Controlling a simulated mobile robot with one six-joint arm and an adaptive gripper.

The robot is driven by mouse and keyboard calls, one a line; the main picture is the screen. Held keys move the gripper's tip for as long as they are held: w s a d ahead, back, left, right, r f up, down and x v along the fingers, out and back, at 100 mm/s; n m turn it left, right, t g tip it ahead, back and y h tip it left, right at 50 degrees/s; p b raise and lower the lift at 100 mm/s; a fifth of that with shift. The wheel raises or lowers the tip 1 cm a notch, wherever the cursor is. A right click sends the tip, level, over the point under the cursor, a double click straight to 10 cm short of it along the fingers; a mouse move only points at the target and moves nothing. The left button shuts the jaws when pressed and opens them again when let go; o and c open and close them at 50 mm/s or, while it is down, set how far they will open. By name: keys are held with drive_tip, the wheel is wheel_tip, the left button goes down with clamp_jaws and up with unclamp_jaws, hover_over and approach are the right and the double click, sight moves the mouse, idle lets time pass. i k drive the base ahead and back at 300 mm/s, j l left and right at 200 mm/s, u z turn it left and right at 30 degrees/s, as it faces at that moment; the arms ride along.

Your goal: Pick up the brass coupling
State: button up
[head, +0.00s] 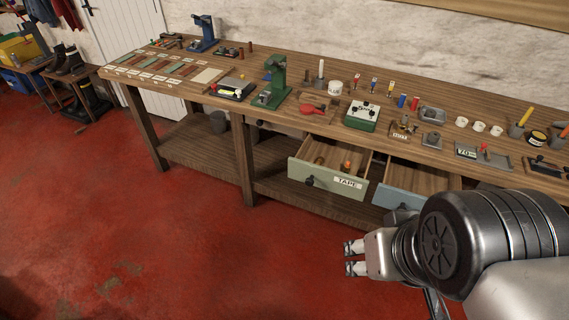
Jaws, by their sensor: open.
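I cannot make out the brass coupling for certain. A small brass-coloured piece (405,122) sits on the workbench (225,70) among small metal parts, too small to identify. The open drawer labelled TAPE (322,186) holds a few small orange and brown items that I also cannot identify. My gripper (347,258) is open and empty. It is in front of the bench, low and to the right, below the open drawers and apart from everything on the bench.
A second, blue-grey drawer (405,195) stands open beside the TAPE drawer, partly behind my arm. The bench top holds a green press (275,82), a blue press (204,35), a green box (361,116) and several cups and trays. The red floor (150,230) at left is clear.

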sight(320, 161)
drive_tip(key=i+j+z, duration=0.4)
drive_tip(key=i+j, duration=0.15)
drive_tip(key=i, duration=0.2)
drive_tip(key=i+j+z, duration=0.45)
drive_tip(key=i+j, duration=0.15)
drive_tip(key=j, duration=0.2)
